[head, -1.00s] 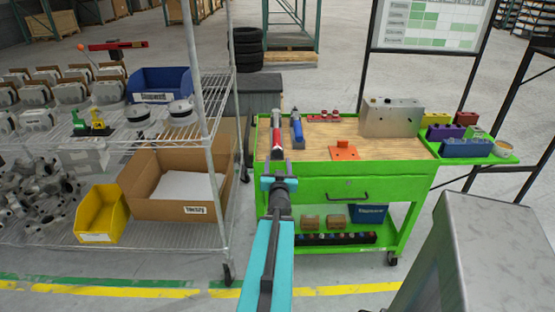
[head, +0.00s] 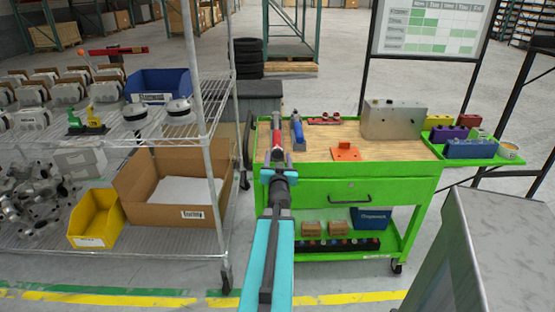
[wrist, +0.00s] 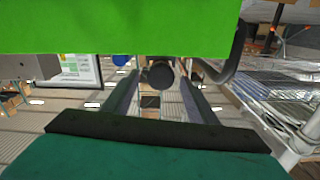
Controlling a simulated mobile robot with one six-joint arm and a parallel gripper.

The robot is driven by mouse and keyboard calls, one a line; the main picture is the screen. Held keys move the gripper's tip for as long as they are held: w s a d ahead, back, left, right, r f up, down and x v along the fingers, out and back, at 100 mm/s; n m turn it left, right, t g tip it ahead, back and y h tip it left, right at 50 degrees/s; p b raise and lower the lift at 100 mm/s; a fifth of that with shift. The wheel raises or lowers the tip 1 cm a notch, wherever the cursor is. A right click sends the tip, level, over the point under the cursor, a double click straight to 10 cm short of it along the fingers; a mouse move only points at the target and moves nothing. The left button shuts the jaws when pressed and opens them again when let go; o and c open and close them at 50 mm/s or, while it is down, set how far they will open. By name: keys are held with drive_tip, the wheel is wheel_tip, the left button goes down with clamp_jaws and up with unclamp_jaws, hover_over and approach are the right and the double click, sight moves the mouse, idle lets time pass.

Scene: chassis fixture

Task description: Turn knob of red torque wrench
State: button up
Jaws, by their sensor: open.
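The red torque wrench (head: 277,136) lies on the wooden top of the green cart, near its left end, pointing toward me. Its near end is partly hidden by my gripper (head: 278,162) in the head view. In the wrist view a dark round knob (wrist: 160,75) shows below the green cart side, between the two fingers of my gripper (wrist: 160,85). The fingers are open, with a gap on both sides of the knob. I cannot tell how deep the knob sits between them.
A blue-handled tool (head: 297,133) lies just right of the wrench. A wire shelf (head: 150,250) with bins stands close on the left.

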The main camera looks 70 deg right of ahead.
drive_tip(key=shift+x, duration=1.1)
drive_tip(key=c, duration=0.9)
drive_tip(key=shift+a, duration=0.3)
drive_tip(key=shift+c, duration=0.8)
drive_tip(key=shift+d, duration=0.3)
drive_tip(key=shift+n, duration=0.3)
